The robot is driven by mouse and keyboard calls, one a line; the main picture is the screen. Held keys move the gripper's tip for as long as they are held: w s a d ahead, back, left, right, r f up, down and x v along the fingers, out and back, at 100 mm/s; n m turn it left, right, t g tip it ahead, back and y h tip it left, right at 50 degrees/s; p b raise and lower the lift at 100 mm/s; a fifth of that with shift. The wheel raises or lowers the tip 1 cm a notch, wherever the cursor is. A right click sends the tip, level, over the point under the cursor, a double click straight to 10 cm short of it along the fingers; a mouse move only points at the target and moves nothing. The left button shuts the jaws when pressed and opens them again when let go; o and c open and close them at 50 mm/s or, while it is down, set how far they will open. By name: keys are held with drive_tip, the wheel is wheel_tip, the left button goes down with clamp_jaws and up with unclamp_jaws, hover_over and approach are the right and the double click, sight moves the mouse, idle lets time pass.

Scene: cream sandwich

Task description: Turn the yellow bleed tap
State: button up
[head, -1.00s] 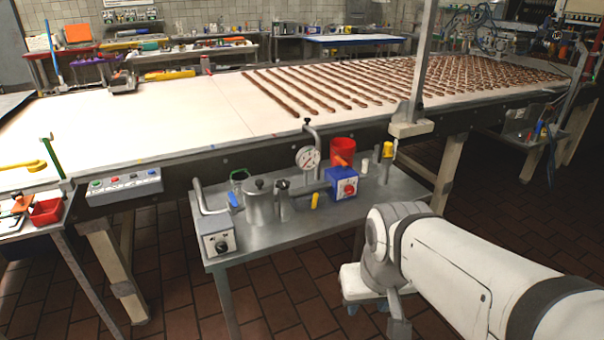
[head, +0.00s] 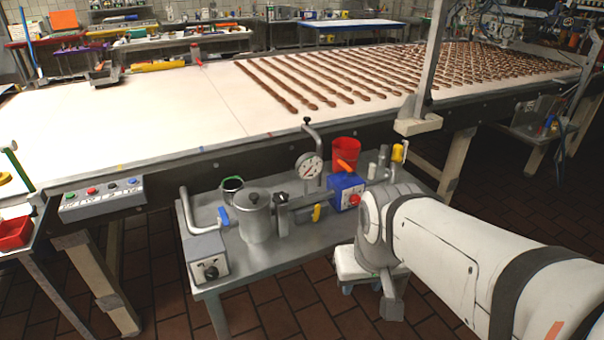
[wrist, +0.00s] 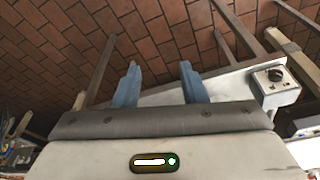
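The yellow bleed tap (head: 317,212) is a small yellow lever on the pipework beside the metal pot (head: 254,216), on the small steel table (head: 276,258). My gripper (head: 358,290) hangs low, in front of the table's right part and apart from the tap; my arm partly hides it in the head view. In the wrist view its two blue fingers (wrist: 159,68) stand apart with nothing between them. The tap does not show in the wrist view.
A blue tap (head: 224,217), a grey knob box (head: 207,256), a gauge (head: 309,166), a blue box (head: 346,190) and a red cup (head: 345,153) crowd the small table. The long conveyor (head: 190,105) stands behind. Tiled floor in front is clear.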

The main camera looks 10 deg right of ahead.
drive_tip(key=w+d+f+t+b, duration=0.1)
drive_tip(key=w+d+f+t, duration=0.2)
drive_tip(key=w, duration=0.8)
drive_tip(key=w+d+f+t, duration=0.1)
drive_tip(key=w+f+t, duration=0.25)
drive_tip(key=w, duration=0.65)
drive_tip(key=n+t+y+b, duration=0.2)
drive_tip(key=t+y, duration=0.2)
drive_tip(key=t, duration=0.2)
approach(318, 209)
drive_tip(key=shift+w+d+f, duration=0.4)
drive_tip(key=shift+w+f, duration=0.2)
drive_tip(key=shift+w, duration=0.1)
drive_tip(key=shift+s+a+f+t+y, duration=0.2)
drive_tip(key=shift+f+t+y, duration=0.15)
drive_tip(key=shift+t+y, duration=0.5)
drive_tip(key=p+x, duration=0.1)
drive_tip(key=x, duration=0.6)
drive_tip(key=shift+w+a+p, duration=0.15)
drive_tip(key=shift+w+p, duration=0.2)
drive_tip(key=shift+w, duration=0.05)
clamp_jaws()
